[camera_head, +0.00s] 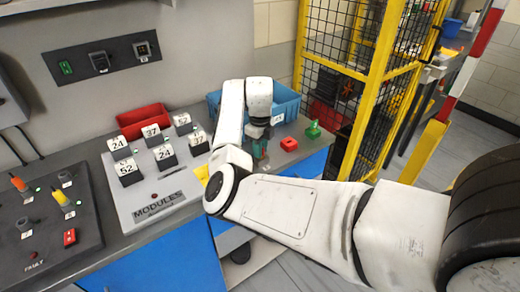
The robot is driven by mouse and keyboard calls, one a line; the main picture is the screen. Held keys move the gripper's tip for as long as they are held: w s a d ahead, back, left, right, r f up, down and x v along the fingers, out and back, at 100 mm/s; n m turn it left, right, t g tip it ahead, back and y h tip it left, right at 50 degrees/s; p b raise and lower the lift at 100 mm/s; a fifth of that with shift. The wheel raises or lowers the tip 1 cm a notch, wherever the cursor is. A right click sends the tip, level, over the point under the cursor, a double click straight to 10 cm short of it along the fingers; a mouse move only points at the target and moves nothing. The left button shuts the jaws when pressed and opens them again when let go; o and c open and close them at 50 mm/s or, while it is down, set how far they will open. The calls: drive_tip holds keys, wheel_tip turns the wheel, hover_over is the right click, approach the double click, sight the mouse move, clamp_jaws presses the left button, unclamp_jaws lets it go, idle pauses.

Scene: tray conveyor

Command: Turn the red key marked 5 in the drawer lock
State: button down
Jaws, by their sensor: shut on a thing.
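My gripper (260,158) points down near the front edge of the bench, to the left of a small red block. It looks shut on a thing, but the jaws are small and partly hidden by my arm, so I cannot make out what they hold. I cannot pick out a red key marked 5 or its number. The drawer lock does not show clearly. My forearm covers part of the bench front below the gripper.
A blue bin (285,101) stands behind my gripper, with the red block (289,145) and a green piece (313,130) to the right. A modules panel (150,208) with numbered blocks and a red bin (143,119) are left. A yellow-framed fence (378,90) bounds the right.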

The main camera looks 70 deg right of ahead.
drive_tip(key=shift+m, duration=0.3)
drive_tip(key=shift+m+b, duration=0.45)
drive_tip(key=shift+m, duration=1.05)
drive_tip(key=c, duration=1)
unclamp_jaws()
drive_tip(key=shift+o, duration=0.2)
drive_tip(key=shift+r, duration=0.1)
wheel_tip(320, 180, up, 11)
drive_tip(key=shift+f+b, duration=0.2)
drive_tip(key=shift+b, duration=0.6)
